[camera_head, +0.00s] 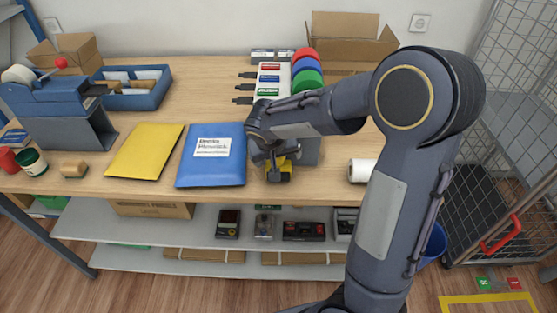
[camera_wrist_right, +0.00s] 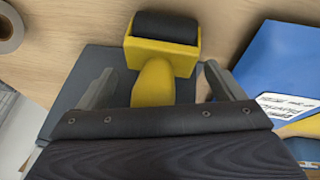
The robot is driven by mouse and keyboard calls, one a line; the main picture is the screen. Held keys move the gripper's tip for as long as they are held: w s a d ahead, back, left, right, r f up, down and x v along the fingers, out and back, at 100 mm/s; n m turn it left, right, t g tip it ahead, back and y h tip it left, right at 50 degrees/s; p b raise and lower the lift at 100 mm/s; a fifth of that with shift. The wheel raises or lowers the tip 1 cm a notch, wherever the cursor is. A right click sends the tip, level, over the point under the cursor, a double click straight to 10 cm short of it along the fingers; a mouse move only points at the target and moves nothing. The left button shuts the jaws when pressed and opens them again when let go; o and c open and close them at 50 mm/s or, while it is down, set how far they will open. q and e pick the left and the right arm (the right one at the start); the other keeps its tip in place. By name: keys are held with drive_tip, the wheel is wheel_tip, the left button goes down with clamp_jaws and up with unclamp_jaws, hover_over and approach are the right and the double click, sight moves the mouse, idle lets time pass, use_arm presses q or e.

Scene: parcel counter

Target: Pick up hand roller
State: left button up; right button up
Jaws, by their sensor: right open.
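The hand roller (camera_head: 286,168) is yellow with a black roller. It is near the front edge of the counter, right of the blue envelope, and partly hidden by my right gripper (camera_head: 276,160). In the right wrist view the hand roller (camera_wrist_right: 165,45) has its black drum away from me and its yellow handle toward the palm. My right gripper (camera_wrist_right: 159,72) is open, with one finger on each side of the handle and visible gaps between. My left gripper is not in view.
A blue envelope (camera_head: 225,168) and a yellow envelope (camera_head: 146,150) lie left of the roller. A grey stand (camera_head: 308,152) is close behind the gripper. A blue tape dispenser (camera_head: 50,100) is far left.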

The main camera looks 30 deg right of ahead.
drive_tip(key=c, duration=1.1)
drive_tip(key=shift+r, duration=0.15)
